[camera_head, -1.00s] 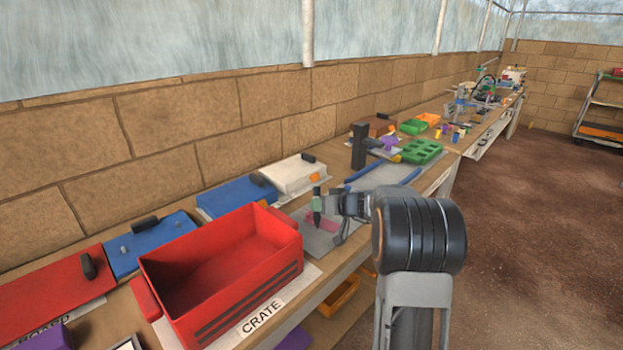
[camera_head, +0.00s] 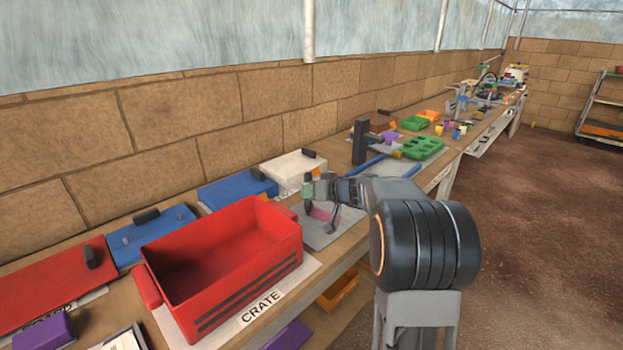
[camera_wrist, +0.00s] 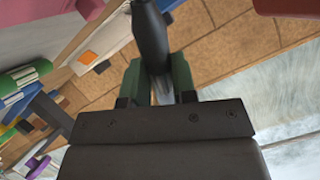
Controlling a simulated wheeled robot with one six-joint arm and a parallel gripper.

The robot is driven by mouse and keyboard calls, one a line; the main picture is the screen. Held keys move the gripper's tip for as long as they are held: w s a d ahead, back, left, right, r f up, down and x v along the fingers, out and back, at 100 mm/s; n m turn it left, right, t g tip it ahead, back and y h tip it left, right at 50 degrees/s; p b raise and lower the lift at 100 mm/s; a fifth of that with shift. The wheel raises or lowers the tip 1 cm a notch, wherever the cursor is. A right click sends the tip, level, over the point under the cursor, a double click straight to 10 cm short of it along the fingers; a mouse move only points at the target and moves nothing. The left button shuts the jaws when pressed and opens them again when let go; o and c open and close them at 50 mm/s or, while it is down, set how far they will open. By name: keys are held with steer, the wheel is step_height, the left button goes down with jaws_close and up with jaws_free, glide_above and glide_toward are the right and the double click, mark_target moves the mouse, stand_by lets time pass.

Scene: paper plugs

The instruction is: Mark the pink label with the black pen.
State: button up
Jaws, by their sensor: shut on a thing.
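My gripper (camera_head: 309,190) has green fingertips and is shut on the black pen (camera_head: 308,207), above the workbench. In the wrist view the dark pen (camera_wrist: 150,38) stands out between the green fingers (camera_wrist: 157,80). The pink label (camera_head: 324,215) lies on a grey sheet (camera_head: 320,237) just right of the pen in the head view. A pink patch (camera_wrist: 90,8) at the wrist view's upper left appears to be the same label. The pen tip looks close to the label's left end; I cannot tell whether it touches. Any mark on the label is too small to make out.
A red crate (camera_head: 222,300) stands close on the left. A white box (camera_head: 293,172) and a blue box (camera_head: 237,188) lie behind, along the wall. A black post (camera_head: 360,140) and a green tray (camera_head: 424,147) stand further right.

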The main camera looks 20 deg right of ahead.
mark_target(311, 179)
steer(key=shift+r+p, duration=0.65)
steer(key=shift+r, duration=1.5)
steer(key=d+r+m+t+p, duration=0.1)
steer(key=d+r, duration=0.3)
steer(key=d, duration=0.2)
steer(key=shift+w+d+f+b, duration=0.1)
steer(key=shift+f+b, duration=0.3)
steer(key=shift+f, duration=0.85)
steer(key=shift+d+f+b, duration=0.1)
steer(key=shift+f+b, duration=0.3)
steer(key=shift+f, duration=0.8)
